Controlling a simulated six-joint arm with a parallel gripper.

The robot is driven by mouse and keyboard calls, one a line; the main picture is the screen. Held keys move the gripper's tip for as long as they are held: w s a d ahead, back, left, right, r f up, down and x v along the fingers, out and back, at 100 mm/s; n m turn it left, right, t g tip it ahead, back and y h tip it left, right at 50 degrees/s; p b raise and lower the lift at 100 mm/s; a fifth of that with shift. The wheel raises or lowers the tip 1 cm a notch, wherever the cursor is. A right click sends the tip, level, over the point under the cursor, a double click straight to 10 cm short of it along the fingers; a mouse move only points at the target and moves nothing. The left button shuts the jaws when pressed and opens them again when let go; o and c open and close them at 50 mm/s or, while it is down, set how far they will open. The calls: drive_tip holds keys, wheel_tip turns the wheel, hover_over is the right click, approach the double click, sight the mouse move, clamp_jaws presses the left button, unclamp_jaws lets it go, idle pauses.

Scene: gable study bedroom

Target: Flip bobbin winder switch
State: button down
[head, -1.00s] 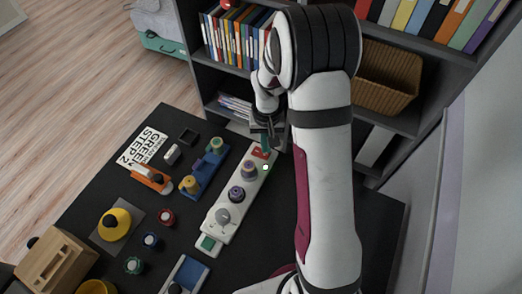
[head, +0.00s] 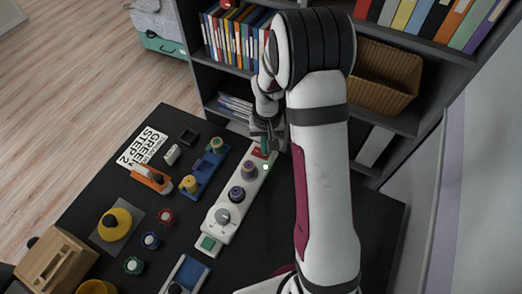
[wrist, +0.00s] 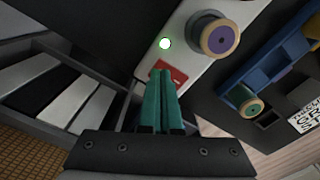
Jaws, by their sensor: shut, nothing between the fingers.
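The bobbin winder is a long white panel (head: 209,222) lying slantwise on the dark table. It carries a grey dial, two spools, a small pale lamp (head: 265,167) and a red switch plate (head: 258,154) at its far end. In the wrist view the lamp (wrist: 165,43) glows white with a green fringe, beside the red switch plate (wrist: 177,73). My gripper (head: 265,153) is at this far end. In the wrist view its green fingers (wrist: 161,72) are together and empty, with their tips over the red plate and hiding part of it. I cannot tell whether they touch it.
A blue spool rack (head: 208,172) stands left of the panel, with an orange-and-white tool (head: 150,179) and loose spools farther left. A wooden box (head: 55,262) is at the near left. A dark bookshelf (head: 205,88) stands behind the table's far edge.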

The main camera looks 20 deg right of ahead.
drive_tip(key=shift+f, duration=0.3)
wheel_tip(320, 180, up, 6)
drive_tip(key=shift+r, duration=0.5)
idle(0.4)
drive_tip(key=s+a+r+m, duration=0.1)
drive_tip(key=s+a+r, duration=0.2)
drive_tip(key=s, duration=0.5)
drive_tip(key=s+a+r+y, duration=0.1)
drive_tip(key=s+a+r, duration=0.2)
drive_tip(key=s, duration=0.5)
drive_tip(key=s+a+r+m, duration=0.1)
drive_tip(key=s+a+r, duration=0.2)
drive_tip(key=s, duration=0.6)
wheel_tip(320, 180, up, 3)
drive_tip(key=shift+f+m+y, duration=0.15)
drive_tip(key=shift+m+y, duration=0.15)
drive_tip(key=shift+y, duration=0.1)
